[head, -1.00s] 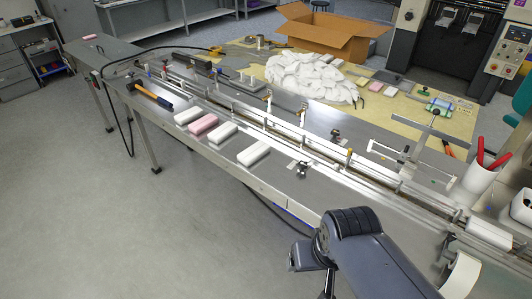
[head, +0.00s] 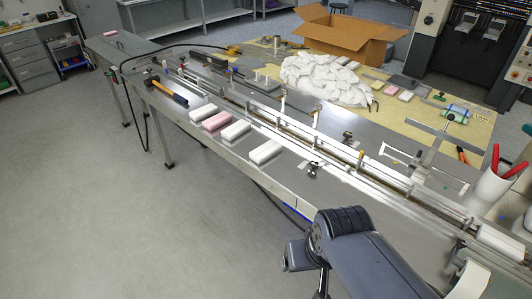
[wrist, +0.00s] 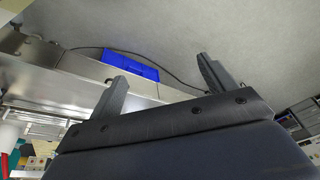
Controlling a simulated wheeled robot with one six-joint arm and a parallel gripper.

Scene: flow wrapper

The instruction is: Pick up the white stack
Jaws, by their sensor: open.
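Several wrapped stacks lie in a row on the near steel edge of the machine table in the head view. Three are white: one at the far end (head: 203,113), one in the middle (head: 236,131) and one at the near end (head: 266,152). A pink stack (head: 217,121) lies between the far and middle white ones. The pictures do not show which white one is meant. My gripper (wrist: 161,69) is open and empty in the wrist view, with its two fingers wide apart over floor and table side. No stack shows between them. My arm is at the lower right of the head view, apart from the stacks.
A hammer (head: 167,94) lies beyond the row. Guide rails (head: 318,142) run along behind the stacks, and a small metal clamp (head: 313,171) stands to their right. The floor (head: 110,220) in front is clear.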

